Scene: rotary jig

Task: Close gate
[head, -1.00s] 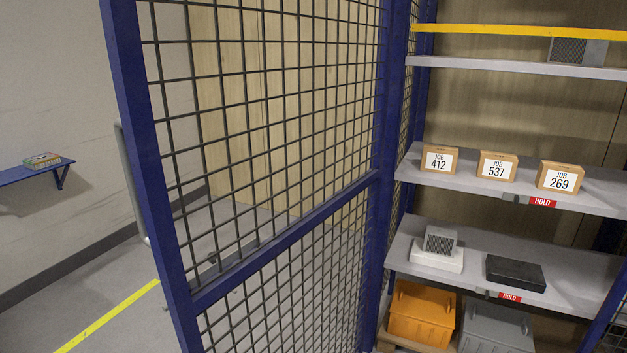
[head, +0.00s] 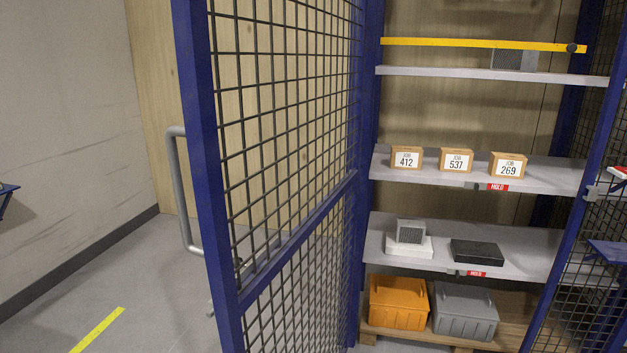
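The gate (head: 207,160) is a blue-framed wire mesh panel in the middle left of the head view. It stands open, swung out from the cage, with its far side at the blue post (head: 368,100). A grey tubular handle (head: 180,195) is on the left side of the gate's outer upright. The open cage front shows to the right of the gate. Neither of my grippers is in view.
Inside the cage, shelves (head: 560,176) hold boxes marked 412 (head: 406,158), 537 (head: 456,160) and 269 (head: 508,165). An orange bin (head: 398,303) and a grey bin (head: 465,312) stand below. Grey floor (head: 150,290) is clear at left.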

